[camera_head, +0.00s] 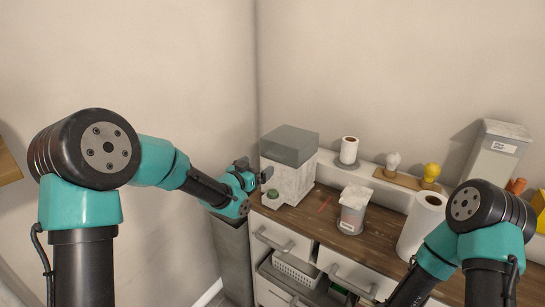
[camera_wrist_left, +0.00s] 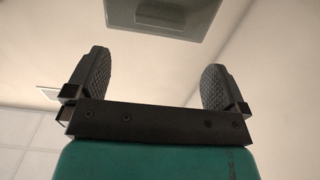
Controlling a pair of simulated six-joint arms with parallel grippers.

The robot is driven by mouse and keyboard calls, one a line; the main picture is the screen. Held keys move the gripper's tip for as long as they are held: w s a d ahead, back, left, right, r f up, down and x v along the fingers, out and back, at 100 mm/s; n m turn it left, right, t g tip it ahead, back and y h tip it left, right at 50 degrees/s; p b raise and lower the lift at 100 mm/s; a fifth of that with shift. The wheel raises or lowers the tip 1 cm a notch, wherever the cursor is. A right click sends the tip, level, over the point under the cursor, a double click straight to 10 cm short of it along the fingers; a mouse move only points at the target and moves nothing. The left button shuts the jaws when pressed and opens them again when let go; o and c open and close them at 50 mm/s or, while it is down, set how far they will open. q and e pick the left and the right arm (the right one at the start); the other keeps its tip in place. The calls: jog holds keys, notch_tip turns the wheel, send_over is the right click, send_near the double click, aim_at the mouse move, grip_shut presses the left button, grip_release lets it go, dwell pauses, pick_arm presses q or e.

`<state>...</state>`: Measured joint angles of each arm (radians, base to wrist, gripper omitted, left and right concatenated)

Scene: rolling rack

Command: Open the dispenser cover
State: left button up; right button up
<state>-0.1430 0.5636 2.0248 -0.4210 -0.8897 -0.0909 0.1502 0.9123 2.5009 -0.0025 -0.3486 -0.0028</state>
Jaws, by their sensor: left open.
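The dispenser (camera_head: 292,180) is a pale box on the wooden counter near the room corner, in the head view. Its grey cover (camera_head: 290,144) sits on top and looks closed. A small green round part (camera_head: 272,193) is low on its front. My left gripper (camera_head: 254,169) is open beside the dispenser's left side, just below the cover's level; whether it touches is unclear. The left wrist view shows its two dark fingers (camera_wrist_left: 155,62) spread and empty, with a grey panel (camera_wrist_left: 152,14) above that may be the cover. My right gripper is out of view.
A tissue box (camera_head: 353,212), paper rolls (camera_head: 348,151) (camera_head: 422,222), a wooden strip with bulbs (camera_head: 405,179) and a tall grey container (camera_head: 496,150) stand right of the dispenser. Drawers (camera_head: 283,240) are below, one open. A red stick (camera_head: 325,204) lies on the counter.

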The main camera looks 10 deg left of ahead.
aim_at(272, 155)
pick_arm(q)
jog(key=x, duration=0.9)
jog(key=shift+w+d, duration=0.2)
jog(key=shift+w, duration=0.05)
jog(key=shift+c, duration=0.3)
jog(key=c, duration=1.2)
jog(key=shift+r, duration=0.1)
jog(key=shift+a, duration=0.1)
